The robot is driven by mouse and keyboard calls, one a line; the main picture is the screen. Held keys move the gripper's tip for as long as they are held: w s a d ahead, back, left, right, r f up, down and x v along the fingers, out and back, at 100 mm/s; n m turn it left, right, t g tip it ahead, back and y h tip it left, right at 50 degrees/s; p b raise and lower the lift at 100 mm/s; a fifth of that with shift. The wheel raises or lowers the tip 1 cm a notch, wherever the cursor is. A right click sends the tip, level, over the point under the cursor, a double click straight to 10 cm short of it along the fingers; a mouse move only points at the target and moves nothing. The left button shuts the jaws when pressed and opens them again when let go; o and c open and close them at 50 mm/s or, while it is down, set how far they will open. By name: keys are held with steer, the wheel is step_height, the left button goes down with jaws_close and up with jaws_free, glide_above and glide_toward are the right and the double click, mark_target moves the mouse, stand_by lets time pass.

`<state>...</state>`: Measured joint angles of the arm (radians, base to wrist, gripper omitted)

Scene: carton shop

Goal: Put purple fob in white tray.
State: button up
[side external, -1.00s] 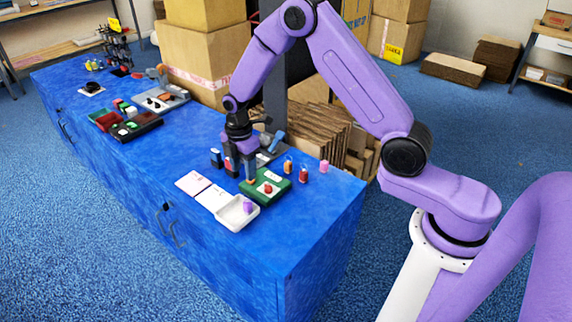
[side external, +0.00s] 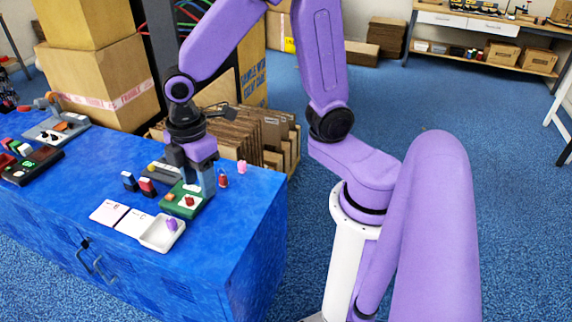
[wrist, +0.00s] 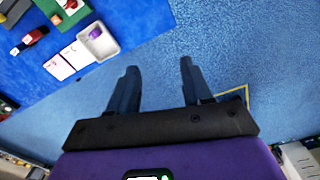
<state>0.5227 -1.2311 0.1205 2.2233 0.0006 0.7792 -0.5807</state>
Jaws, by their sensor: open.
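The purple fob (side external: 171,224) lies inside the white tray (side external: 150,243), near the table's front edge. In the wrist view the purple fob (wrist: 95,33) and white tray (wrist: 112,47) are at the upper left, apart from my fingers. My gripper (side external: 200,184) is open, with its fingers pointing down by the back right of the green tray (side external: 178,209); its height is hard to judge. In the wrist view nothing is between the fingers of my gripper (wrist: 157,72), and blue floor shows past them.
Two pale cards (side external: 108,212) (side external: 133,223) lie left of the white tray. A red piece (side external: 188,201) sits on the green tray. A red fob (side external: 222,181) and a pink fob (side external: 242,167) stand to the right. Cardboard sheets (side external: 270,140) stand behind the table.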

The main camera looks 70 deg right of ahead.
steer(key=s+d+r+m, duration=0.1)
steer(key=s+d, duration=0.2)
steer(key=s, duration=0.5)
steer(key=s+d+r+m, duration=0.1)
steer(key=s+d+r, duration=0.1)
steer(key=s, duration=0.6)
steer(key=shift+s+d+r, duration=0.15)
steer(key=shift+d, duration=0.35)
